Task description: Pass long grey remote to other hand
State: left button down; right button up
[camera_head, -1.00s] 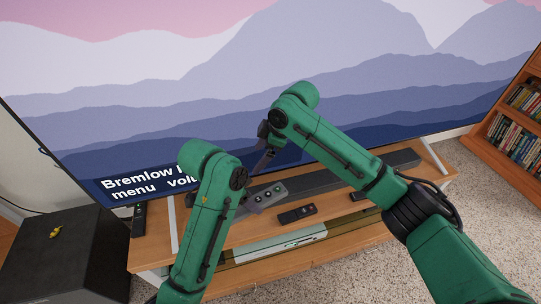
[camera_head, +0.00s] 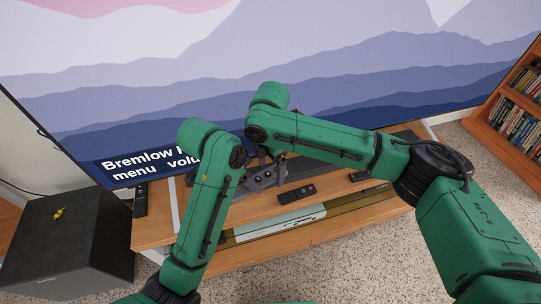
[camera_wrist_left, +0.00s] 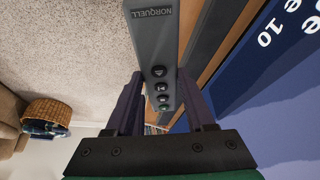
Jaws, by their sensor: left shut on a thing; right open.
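The long grey remote (camera_head: 262,180) is held above the wooden TV stand, between my two arms. In the left wrist view the grey remote (camera_wrist_left: 155,45) points away between the fingers, with a "NORQUELL" label and several dark round buttons showing. My left gripper (camera_wrist_left: 161,100) is shut on its near end. In the head view that gripper is mostly hidden behind my left forearm. My right gripper (camera_head: 279,167) is open, with its fingers pointing down right at the remote's upper right side. I cannot tell whether they touch it.
A black remote (camera_head: 297,193) lies on the stand (camera_head: 240,212) below the held one. Another dark remote (camera_head: 359,176) lies farther right, and one (camera_head: 140,201) at the left end. A soundbar (camera_head: 305,168) and a large screen (camera_head: 330,70) are behind. A black box (camera_head: 70,235) stands at left.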

jog(key=shift+f, duration=0.1)
jog(key=shift+c, duration=0.3)
grip_shut()
pick_arm(q)
jog(key=shift+c, duration=0.9)
grip_release()
